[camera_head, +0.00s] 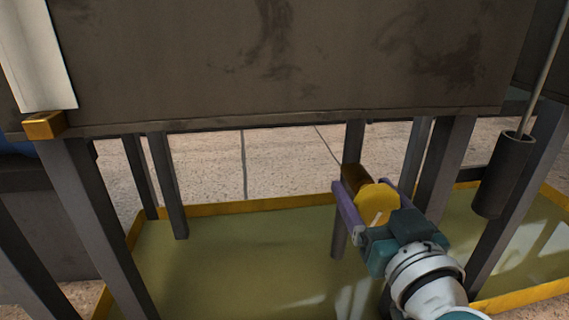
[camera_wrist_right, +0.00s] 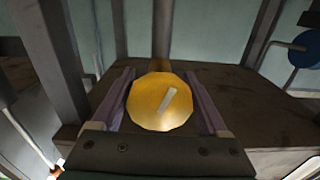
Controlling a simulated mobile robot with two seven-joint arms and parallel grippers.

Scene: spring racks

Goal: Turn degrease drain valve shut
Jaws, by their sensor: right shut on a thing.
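The drain valve shows as a yellow, many-sided knob (camera_head: 378,202) on a brown pipe stub (camera_head: 354,178) below the dark tank (camera_head: 290,60). In the right wrist view the knob (camera_wrist_right: 160,102) faces the camera, with a pale indicator bar slanting from lower left to upper right. My right gripper (camera_head: 372,184) is shut on the knob, with one purple finger on each side; both fingers also show in the right wrist view (camera_wrist_right: 160,82). No label is readable. My left gripper is not in view.
Dark metal legs (camera_head: 95,225) stand around the knob. A yellow-rimmed basin (camera_head: 290,203) with an olive floor lies below. A dark cylinder (camera_head: 503,175) hangs on a rod to the right of my arm. A blue disc (camera_wrist_right: 305,46) shows at the right of the wrist view.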

